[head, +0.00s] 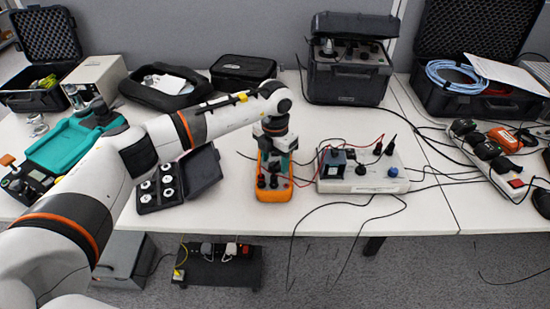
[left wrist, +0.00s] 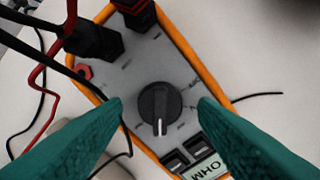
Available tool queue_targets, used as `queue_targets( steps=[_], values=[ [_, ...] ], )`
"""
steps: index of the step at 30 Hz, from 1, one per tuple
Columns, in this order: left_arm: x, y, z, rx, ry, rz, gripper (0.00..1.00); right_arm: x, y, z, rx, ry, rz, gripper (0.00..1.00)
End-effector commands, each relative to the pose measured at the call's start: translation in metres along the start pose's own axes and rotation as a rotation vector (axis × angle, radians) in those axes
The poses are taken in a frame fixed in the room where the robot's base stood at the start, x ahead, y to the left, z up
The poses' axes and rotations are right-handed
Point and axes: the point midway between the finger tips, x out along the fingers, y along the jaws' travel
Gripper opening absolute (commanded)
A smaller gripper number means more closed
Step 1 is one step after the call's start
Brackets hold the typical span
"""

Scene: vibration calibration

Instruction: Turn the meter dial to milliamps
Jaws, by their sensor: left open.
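The meter (head: 273,191) is an orange-edged handheld unit lying on the white table near its front edge. Other face markings are too small to read. My left gripper (head: 275,158) is above the meter; its teal fingers (left wrist: 160,103) stand open on either side of the dial, with gaps on both sides. My right gripper is out of view.
Black plugs (left wrist: 95,41) with red and black leads sit in the meter's other end. A grey device box (head: 362,172) with cables stands right of the meter. An open black case of round parts (head: 168,186) lies to its left. Loose cables hang over the table's front edge.

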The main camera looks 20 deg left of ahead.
Motion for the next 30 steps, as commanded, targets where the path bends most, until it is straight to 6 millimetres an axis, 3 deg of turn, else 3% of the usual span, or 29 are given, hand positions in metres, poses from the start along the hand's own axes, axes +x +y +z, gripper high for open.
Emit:
queue_targets(
  steps=[5, 18, 24, 30],
  values=[
    [-0.019, 0.0, -0.001, 0.001, 0.004, -0.001, 0.53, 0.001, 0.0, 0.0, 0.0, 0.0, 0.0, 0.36],
    [-0.105, 0.0, -0.001, 0.0, 0.004, -0.001, 0.53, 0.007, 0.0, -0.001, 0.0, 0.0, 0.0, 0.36],
    [-0.119, 0.0, 0.0, 0.0, 0.002, 0.0, 0.53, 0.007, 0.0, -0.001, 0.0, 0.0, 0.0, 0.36],
    [-0.12, 0.0, 0.0, 0.0, 0.001, 0.0, 0.53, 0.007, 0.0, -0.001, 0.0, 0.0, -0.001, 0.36]
  ],
)
